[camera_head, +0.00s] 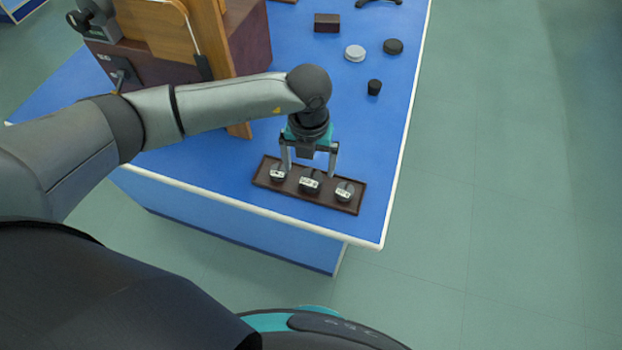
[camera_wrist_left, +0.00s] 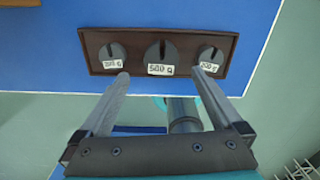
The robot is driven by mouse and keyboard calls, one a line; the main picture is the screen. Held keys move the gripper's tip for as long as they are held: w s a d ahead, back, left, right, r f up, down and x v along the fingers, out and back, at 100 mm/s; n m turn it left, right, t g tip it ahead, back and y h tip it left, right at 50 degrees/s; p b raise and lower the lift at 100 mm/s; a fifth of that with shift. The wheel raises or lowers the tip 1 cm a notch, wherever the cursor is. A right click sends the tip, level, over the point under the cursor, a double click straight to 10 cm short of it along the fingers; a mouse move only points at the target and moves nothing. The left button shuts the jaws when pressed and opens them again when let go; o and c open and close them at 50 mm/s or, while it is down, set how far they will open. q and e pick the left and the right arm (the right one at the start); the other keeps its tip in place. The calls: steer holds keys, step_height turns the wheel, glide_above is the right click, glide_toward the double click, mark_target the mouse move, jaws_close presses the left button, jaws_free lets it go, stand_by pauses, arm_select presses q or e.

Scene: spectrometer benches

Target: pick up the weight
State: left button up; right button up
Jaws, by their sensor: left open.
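Three dark slotted weights with white labels stand in a row on a brown tray (camera_head: 263,176). They are the left weight (camera_head: 277,174), the larger middle weight (camera_head: 310,182) and the right weight (camera_head: 344,192). In the left wrist view the middle weight (camera_wrist_left: 161,50) has a label that seems to read 500 g; the side labels are hard to read. My left gripper (camera_head: 310,172) points down over the tray, open and empty. In the left wrist view its fingers (camera_wrist_left: 160,73) are spread to either side of the middle weight's label. Contact cannot be told. My right gripper is not in view.
The tray sits near the front edge of the blue bench (camera_head: 225,180). A wooden and maroon apparatus (camera_head: 235,45) stands behind my left arm. A brown block (camera_head: 327,22), a pale disc (camera_head: 355,53), a dark disc (camera_head: 393,46) and a black cup (camera_head: 374,87) stand farther back.

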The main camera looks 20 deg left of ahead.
mark_target(311, 177)
arm_select(q)
steer(key=shift+w+d+f+b, duration=0.1)
steer(key=shift+w+f+b, duration=0.05)
steer(key=shift+f, duration=1.25)
steer(key=shift+w+f+b, duration=0.1)
steer(key=shift+f+b, duration=0.05)
steer(key=shift+f, duration=1.2)
steer(key=shift+r, duration=0.1)
jaws_close()
